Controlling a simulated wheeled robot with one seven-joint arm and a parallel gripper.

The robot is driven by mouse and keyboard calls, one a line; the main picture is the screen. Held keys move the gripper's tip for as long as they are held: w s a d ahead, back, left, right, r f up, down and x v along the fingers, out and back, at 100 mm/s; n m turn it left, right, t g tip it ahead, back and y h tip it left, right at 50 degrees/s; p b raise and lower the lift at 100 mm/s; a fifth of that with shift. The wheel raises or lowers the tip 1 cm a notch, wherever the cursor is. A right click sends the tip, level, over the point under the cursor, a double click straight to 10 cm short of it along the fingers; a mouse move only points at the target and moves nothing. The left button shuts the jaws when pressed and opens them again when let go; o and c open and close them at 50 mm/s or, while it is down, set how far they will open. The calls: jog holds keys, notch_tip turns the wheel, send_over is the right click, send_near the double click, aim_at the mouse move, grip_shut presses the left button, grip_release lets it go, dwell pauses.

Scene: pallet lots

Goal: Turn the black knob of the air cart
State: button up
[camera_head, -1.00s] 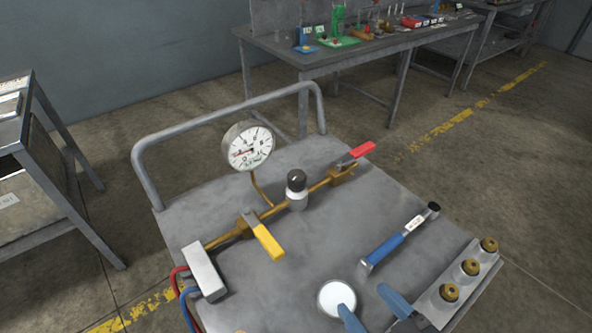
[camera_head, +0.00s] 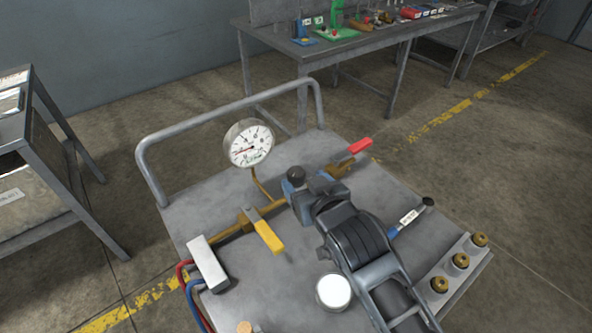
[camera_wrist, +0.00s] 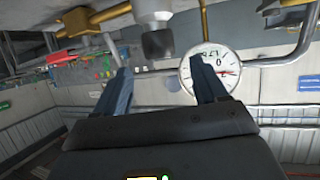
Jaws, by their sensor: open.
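The air cart (camera_head: 190,222) has a brass pipe with a round black knob (camera_head: 295,174) on top of a grey valve body. In the wrist view the knob (camera_wrist: 158,44) appears upside down, just ahead of the fingertips. My gripper (camera_head: 313,192) is open, beside the knob on its near right side in the head view. In the wrist view my gripper (camera_wrist: 159,64) has its two blue fingers spread, with the knob lying between their directions. I cannot tell whether either finger touches it. The arm hides much of the valve body in the head view.
A pressure gauge (camera_head: 248,143) stands behind the pipe. A yellow lever (camera_head: 268,237) is left of the knob, a red lever (camera_head: 360,146) right.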

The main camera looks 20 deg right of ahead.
aim_at(297, 174)
jog(key=x, duration=0.6)
jog(key=shift+w+f+p, duration=0.15)
jog(key=shift+w+p, duration=0.2)
jog(key=shift+w, duration=0.05)
jog(key=c, duration=1)
jog(key=shift+o, duration=0.2)
jog(key=shift+f, duration=0.1)
jog(key=shift+f+b, duration=0.1)
jog(key=shift+b, duration=0.35)
jog(key=shift+f+m+h+b, duration=0.1)
jog(key=shift+m+h+b, duration=0.7)
jog(key=shift+h+b, duration=0.3)
jog(key=shift+r+m+g+b, duration=0.25)
jog(key=shift+m+g+b, duration=0.05)
jog(key=shift+b, duration=0.05)
